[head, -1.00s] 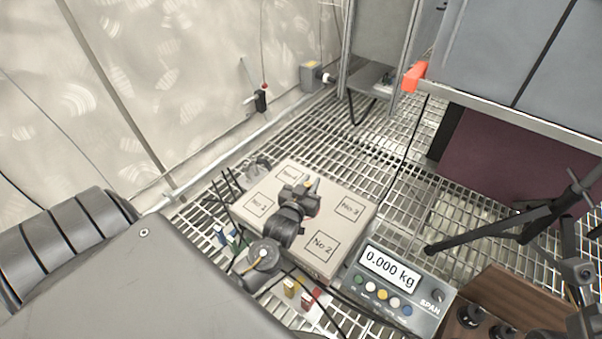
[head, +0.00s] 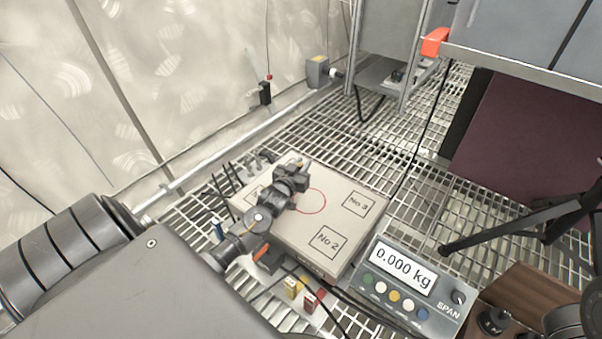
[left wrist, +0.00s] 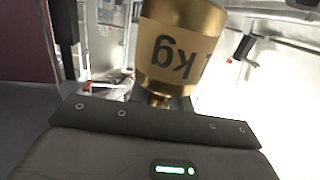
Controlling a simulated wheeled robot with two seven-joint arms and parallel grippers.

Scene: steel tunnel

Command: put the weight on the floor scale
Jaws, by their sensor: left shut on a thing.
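The floor scale's pale platform (head: 345,232) lies on the grating in the head view, with numbered squares and a red circle near its middle. Its indicator (head: 408,283) reads 0.000 kg. My left gripper (head: 298,172) is over the platform's far left part, beside the red circle. It is shut on the brass weight (left wrist: 178,50), which shows in the left wrist view with an upside-down "kg" label. In the head view the weight is mostly hidden by the gripper. I cannot tell its height above the platform. My right gripper is not in view.
Small yellow and red blocks (head: 297,290) lie at the platform's near edge. A wooden box (head: 520,292) with dark knobs stands right of the indicator. A black tripod leg (head: 500,233) crosses the grating at right. A pipe runs along the left wall.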

